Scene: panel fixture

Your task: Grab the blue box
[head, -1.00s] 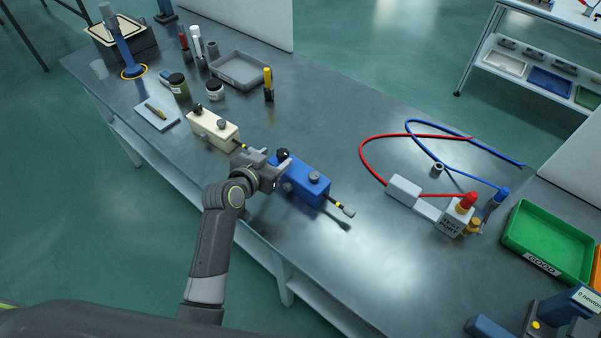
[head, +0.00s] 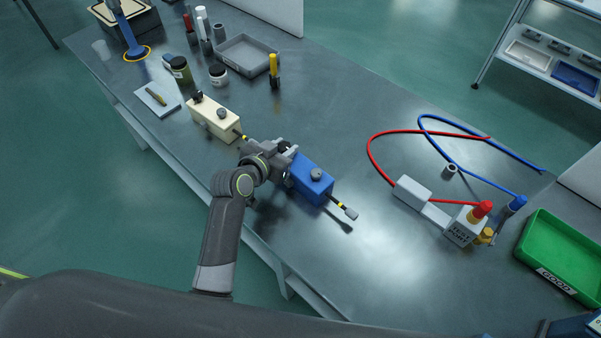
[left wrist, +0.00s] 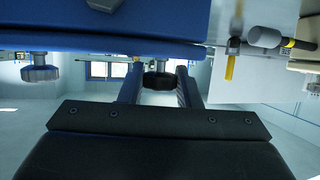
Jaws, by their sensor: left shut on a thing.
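The blue box (head: 312,188) lies on the grey bench near its front edge, with a dark round knob (head: 316,174) on top and a black-and-yellow probe sticking out to the right. My left gripper (head: 285,153) is at the box's left end. In the left wrist view the box (left wrist: 110,22) fills the top left. There my left gripper's two fingers (left wrist: 158,82) stand on either side of a black knob, closed on it. The gripper partly hides the left end of the box. My right gripper is not in view.
A cream box (head: 213,117) stands just left of the gripper. A white test port (head: 462,228) with red and blue cables, a green tray (head: 560,256) and a grey tray (head: 246,55) are on the bench. The bench middle behind the blue box is clear.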

